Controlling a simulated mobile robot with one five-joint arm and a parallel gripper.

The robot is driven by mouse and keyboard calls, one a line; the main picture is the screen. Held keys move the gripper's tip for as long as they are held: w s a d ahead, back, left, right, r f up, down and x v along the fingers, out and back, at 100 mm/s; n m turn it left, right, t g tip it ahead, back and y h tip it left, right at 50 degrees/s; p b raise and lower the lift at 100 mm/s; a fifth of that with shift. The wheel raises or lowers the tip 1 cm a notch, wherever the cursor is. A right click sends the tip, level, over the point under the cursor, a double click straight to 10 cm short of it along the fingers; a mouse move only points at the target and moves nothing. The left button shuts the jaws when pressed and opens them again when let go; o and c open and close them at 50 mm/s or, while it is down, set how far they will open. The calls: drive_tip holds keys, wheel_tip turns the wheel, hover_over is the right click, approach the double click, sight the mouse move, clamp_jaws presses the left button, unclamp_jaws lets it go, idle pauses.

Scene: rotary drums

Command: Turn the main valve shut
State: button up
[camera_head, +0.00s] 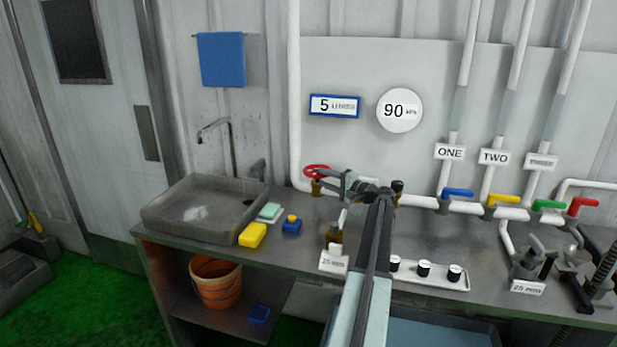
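A red round handwheel (314,170) sits on a brass valve body (316,188) on the white pipe, left of centre at the back of the bench. I take it for the main valve; no label on it can be read. My gripper (326,178) reaches in from the right, its fingers at the wheel's right side and hiding part of it. I cannot tell whether the fingers touch the rim or how far they are apart. The wheel looks level.
Blue (457,193), yellow (504,199), green (548,204) and red (583,205) lever handles line the pipe to the right. A sink (165,222), yellow block (252,235) and blue bottle (292,226) stand left. A dark-topped fitting (397,187) stands behind my arm.

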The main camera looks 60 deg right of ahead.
sight(309, 171)
drive_tip(key=w, duration=0.7)
drive_tip(key=shift+w+d, duration=0.2)
drive_tip(key=shift+d, duration=0.1)
clamp_jaws()
drive_tip(key=shift+w+a, duration=0.1)
drive_tip(key=shift+a, duration=0.3)
drive_tip(key=shift+d+h, duration=0.3)
drive_tip(key=shift+h, duration=0.2)
